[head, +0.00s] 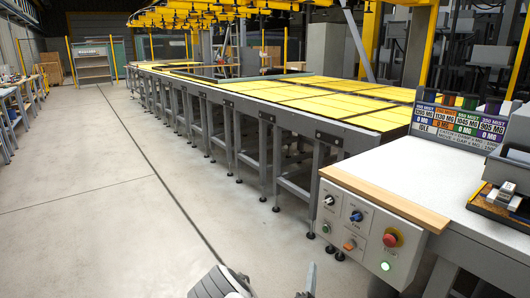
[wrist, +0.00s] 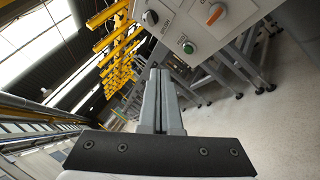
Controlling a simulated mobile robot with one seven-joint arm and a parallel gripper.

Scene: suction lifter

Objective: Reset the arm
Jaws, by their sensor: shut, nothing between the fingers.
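My gripper (wrist: 160,76) is shut and empty in the wrist view, its two grey fingers together. The fingertips point toward the lower edge of a grey control panel (wrist: 177,33), apparently short of it. In the wrist view the panel shows a black knob (wrist: 150,18), an orange knob (wrist: 216,13) and a green button (wrist: 188,47). The head view shows the whole control panel (head: 342,226), with black, blue and orange knobs, a red mushroom button (head: 390,240), a green button (head: 326,228) and a lit green button (head: 386,266). The yellow overhead lifter frame (head: 190,14) hangs at the back.
A long table with yellow panels (head: 310,92) on grey legs runs toward the back. A white worktop (head: 450,165) with a wooden front edge (head: 385,195) lies above the panel. A colourful sign (head: 460,122) stands on it. The floor (head: 90,200) at left is clear.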

